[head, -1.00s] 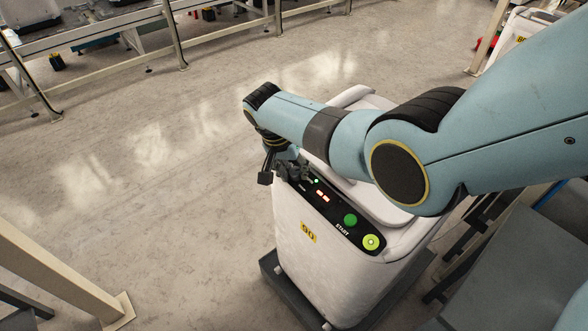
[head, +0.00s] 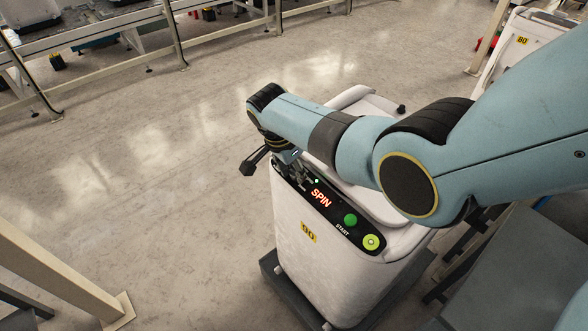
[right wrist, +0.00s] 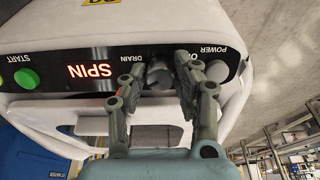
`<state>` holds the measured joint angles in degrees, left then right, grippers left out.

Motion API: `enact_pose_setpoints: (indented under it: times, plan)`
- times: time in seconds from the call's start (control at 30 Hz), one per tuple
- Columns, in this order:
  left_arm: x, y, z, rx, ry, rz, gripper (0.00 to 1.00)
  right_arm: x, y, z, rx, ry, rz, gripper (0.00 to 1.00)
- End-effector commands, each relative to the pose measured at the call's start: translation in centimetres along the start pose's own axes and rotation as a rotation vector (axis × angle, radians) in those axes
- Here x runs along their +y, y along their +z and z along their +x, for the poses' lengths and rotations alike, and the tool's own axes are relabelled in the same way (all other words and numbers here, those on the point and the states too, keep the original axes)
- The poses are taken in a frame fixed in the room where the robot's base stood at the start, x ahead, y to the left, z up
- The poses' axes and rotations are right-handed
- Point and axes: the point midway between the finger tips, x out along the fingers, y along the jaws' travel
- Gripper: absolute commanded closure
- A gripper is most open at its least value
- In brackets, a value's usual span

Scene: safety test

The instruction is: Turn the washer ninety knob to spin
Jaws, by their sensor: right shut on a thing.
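The white washer (head: 305,265) with a yellow 90 label stands on a dark base in the middle of the head view. Its black panel has a lit red display (head: 321,198) reading SPIN, and the display also shows upside down in the right wrist view (right wrist: 90,71). My right gripper (right wrist: 160,78) is shut on the grey round knob (right wrist: 159,72), one finger on each side of it. In the head view the right gripper (head: 300,178) is at the panel's far left end, and the knob is hidden there. My left gripper is not in view.
A green START button (head: 350,220) and a yellow-green round button (head: 371,241) sit on the same panel. Another washer labelled 80 (head: 520,45) stands at the upper right. A beige post (head: 65,270) is at the lower left. The floor left of the washer is clear.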

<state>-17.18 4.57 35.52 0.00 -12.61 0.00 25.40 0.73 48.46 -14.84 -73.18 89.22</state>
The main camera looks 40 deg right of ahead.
Motion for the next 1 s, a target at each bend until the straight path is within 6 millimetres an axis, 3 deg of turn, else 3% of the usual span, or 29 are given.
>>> enact_pose_setpoints:
  times: [0.37, 0.4, 0.57, 0.87, 1.0]
  plan:
    - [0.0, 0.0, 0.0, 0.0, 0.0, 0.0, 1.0, 0.1, 0.1, 0.1, -0.002, 0.001, 0.004, 1.0]
    - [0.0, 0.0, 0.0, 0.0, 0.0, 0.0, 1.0, 0.1, 0.1, 0.1, -0.002, 0.001, 0.004, 0.67]
    - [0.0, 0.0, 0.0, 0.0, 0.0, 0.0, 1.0, 0.0, 0.1, 0.0, -0.001, 0.0, 0.004, 0.47]
    - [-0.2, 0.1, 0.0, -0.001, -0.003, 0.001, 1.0, 0.0, 0.0, -0.2, 0.0, 0.0, 0.004, 0.47]
    - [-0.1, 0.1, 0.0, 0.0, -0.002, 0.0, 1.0, -0.1, 0.1, -1.4, 0.0, -0.002, 0.004, 0.47]
